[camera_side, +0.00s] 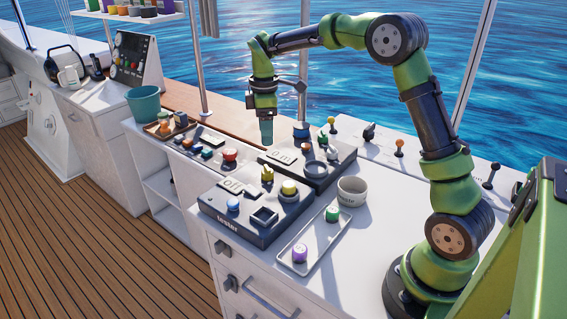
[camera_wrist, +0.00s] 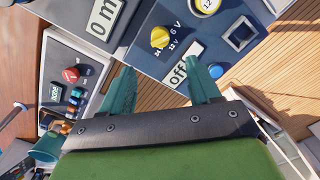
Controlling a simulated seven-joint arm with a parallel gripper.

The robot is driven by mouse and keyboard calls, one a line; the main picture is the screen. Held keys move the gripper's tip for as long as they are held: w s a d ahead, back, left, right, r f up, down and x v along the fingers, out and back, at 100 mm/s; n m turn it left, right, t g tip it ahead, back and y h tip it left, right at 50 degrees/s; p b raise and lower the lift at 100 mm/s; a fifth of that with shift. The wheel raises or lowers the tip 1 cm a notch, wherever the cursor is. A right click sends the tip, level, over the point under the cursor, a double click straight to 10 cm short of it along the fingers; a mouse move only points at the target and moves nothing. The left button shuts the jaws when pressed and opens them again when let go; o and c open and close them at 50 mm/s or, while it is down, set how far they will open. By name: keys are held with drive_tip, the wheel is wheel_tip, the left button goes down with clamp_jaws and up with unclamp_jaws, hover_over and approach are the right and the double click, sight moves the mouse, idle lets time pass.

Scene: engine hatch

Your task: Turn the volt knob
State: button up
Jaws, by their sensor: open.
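The volt knob (camera_wrist: 160,37) is a small yellow knob on the dark blue tester box (camera_wrist: 140,55), with 24, 12 and 6 V markings beside it. In the side view the yellow knob (camera_side: 267,173) stands at the back edge of the tester box (camera_side: 248,226), beside its "Off" display (camera_side: 232,186). My gripper (camera_side: 267,143) points down above the knob, apart from it. In the wrist view its teal fingers (camera_wrist: 162,70) are spread with nothing between them, and the knob shows beyond the fingertips.
A second dark box (camera_side: 318,172) with a "0 m" display stands behind. A white tray (camera_side: 309,243) and white bowl (camera_side: 352,191) stand to the right.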

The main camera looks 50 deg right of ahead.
sight(267, 167)
wheel_tip(267, 167, down, 12)
drive_tip(key=shift+r, duration=0.1)
drive_tip(key=shift+c, duration=0.2)
drive_tip(key=c, duration=1)
